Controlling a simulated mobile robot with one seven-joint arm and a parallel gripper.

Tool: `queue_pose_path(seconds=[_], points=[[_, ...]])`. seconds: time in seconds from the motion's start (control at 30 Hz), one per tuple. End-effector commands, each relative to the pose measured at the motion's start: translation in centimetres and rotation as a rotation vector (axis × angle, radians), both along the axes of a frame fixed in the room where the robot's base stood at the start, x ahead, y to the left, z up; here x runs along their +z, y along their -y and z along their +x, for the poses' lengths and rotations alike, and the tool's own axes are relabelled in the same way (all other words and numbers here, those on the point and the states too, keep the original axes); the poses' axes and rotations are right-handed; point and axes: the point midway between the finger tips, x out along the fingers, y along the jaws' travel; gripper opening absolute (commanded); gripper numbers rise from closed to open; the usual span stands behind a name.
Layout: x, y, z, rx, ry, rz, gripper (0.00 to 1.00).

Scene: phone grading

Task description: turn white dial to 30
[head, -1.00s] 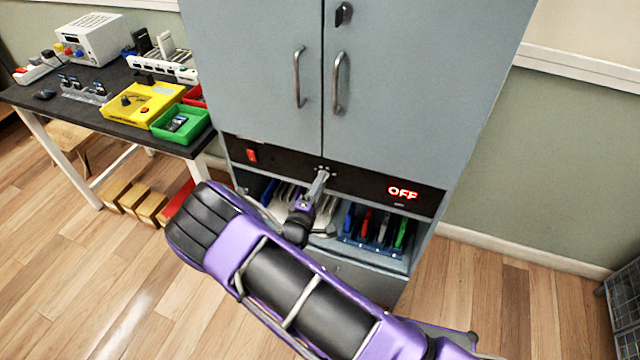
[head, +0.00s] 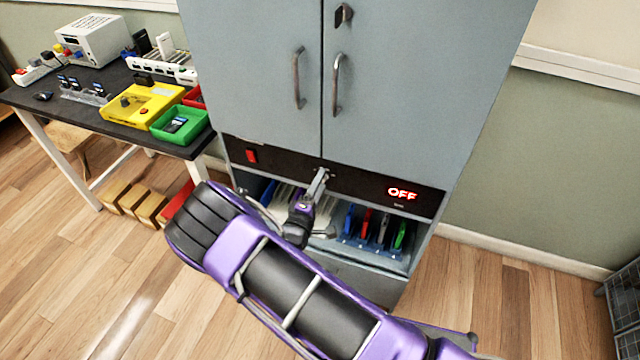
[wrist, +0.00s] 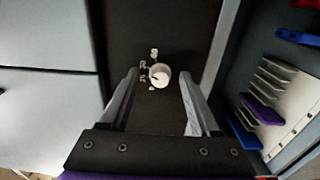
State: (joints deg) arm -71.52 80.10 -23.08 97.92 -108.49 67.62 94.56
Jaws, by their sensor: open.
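The white dial (wrist: 160,75) is a small round knob on the cabinet's black panel, with small white markings around its left side in the wrist view. The numbers are too small to read surely. My gripper (wrist: 160,88) is open, with one finger on each side of the dial in the picture and a gap to both. In the head view my gripper (head: 322,174) is at the middle of the black panel (head: 358,184) and hides the dial.
A red display (head: 402,194) on the panel reads OFF. A red switch (head: 252,156) is at the panel's left end. Door handles (head: 338,85) stick out above. An open shelf below holds a rack of coloured items (head: 378,240). A dark table (head: 60,100) stands at left.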

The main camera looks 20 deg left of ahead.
Motion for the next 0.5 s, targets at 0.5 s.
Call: queue_pose_path(seconds=[0.5], points=[[-0.1, -0.9, -9.9, 0.004, -0.002, 0.0, 0.63]])
